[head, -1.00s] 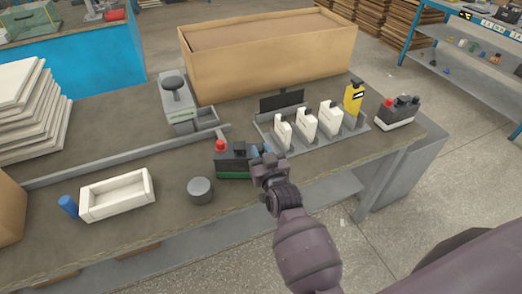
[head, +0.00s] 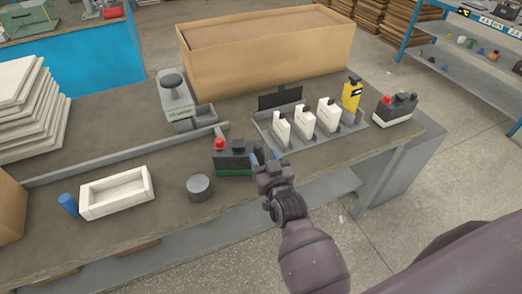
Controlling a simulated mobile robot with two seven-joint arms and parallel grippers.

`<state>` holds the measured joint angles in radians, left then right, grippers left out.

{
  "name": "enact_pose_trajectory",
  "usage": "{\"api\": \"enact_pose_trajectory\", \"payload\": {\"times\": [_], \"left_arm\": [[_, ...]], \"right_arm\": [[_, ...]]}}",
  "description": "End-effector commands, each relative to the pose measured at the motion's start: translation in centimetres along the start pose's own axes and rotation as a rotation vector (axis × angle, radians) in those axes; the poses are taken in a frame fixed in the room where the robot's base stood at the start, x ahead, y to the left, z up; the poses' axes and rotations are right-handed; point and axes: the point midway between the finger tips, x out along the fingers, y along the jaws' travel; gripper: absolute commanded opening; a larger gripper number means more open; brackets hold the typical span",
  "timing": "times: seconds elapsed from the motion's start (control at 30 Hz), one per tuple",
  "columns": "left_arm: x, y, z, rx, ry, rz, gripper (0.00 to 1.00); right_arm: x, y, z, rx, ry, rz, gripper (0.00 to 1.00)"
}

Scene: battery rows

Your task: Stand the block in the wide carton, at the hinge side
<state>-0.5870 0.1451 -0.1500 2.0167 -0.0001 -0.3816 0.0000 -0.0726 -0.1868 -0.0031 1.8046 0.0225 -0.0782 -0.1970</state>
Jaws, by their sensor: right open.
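A dark block with a green lower band and a red cap (head: 235,162) stands on the bench near its front edge. A similar dark block with a pale lower band and a red cap (head: 396,110) stands at the bench's right end. The frames do not show which one the task means. A wide brown carton (head: 225,78) stands at the back of the bench; its hinge side cannot be made out. My right gripper (head: 268,160) is open and empty, just right of the green-banded block and apparently apart from it. My left gripper is not in view.
A grey rack (head: 262,128) holds several white upright pieces and a yellow one (head: 352,93). A grey device (head: 174,97), a grey cylinder (head: 199,187), a white tray (head: 88,211) and a blue cylinder (head: 68,204) stand on the bench. A low grey rail (head: 110,160) runs along it.

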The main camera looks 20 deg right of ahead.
Motion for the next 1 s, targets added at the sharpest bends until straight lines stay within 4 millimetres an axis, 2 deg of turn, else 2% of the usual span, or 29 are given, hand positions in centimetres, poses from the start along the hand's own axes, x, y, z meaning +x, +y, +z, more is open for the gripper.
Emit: {"api": "enact_pose_trajectory", "payload": {"times": [0.2,0.4,0.6,0.8,0.87,0.97,1.0], "left_arm": [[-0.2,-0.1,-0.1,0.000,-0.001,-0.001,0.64],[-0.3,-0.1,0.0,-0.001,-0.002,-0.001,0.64],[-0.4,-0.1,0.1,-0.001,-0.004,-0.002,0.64],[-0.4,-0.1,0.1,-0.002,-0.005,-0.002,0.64],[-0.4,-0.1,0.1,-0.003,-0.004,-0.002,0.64],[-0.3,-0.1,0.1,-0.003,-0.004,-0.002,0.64],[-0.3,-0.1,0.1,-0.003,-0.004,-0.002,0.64]], "right_arm": [[-3.7,0.1,0.0,0.000,-0.002,0.001,0.50],[-6.4,0.0,0.0,0.000,-0.001,0.000,0.50],[-8.0,0.0,0.0,0.000,0.000,0.000,0.50],[-8.4,0.0,0.0,0.000,0.000,-0.001,0.50],[-8.7,0.3,0.5,-0.005,-0.016,-0.004,0.50],[-10.6,1.6,2.8,-0.028,-0.101,-0.019,0.50],[-11.8,2.4,4.2,-0.040,-0.154,-0.027,0.50]]}}
